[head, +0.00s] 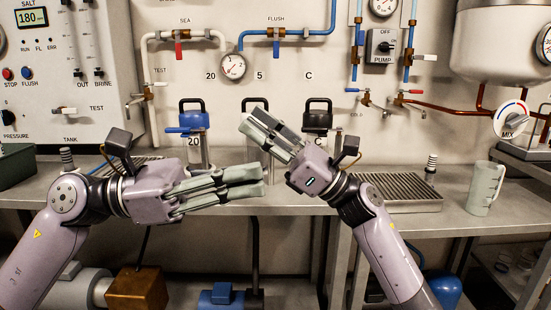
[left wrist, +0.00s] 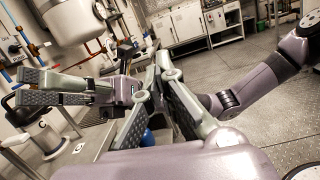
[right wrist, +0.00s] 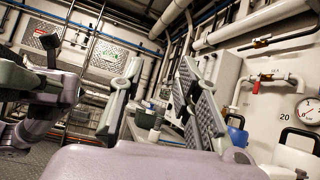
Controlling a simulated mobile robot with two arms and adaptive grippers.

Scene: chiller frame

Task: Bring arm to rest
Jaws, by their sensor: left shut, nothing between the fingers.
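My left gripper (head: 261,181) reaches in from the left of the head view, low over the bench front, its fingers pointing right. Its fingertips meet in the left wrist view (left wrist: 160,68), with nothing between them. My right gripper (head: 254,119) is higher, just right of centre, pointing up and left in front of the canisters. Its two fingers stand apart with an empty gap in the right wrist view (right wrist: 162,85). It also shows at the left of the left wrist view (left wrist: 42,88). The grippers are close together but look apart.
A blue-topped canister (head: 193,122), a dark-handled canister (head: 256,103) partly hidden, and a black-topped canister (head: 317,118) stand behind my grippers. A clear jug (head: 484,188) stands right on the steel bench (head: 450,221), beside a drain grate (head: 398,188). Pipes and valves line the wall.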

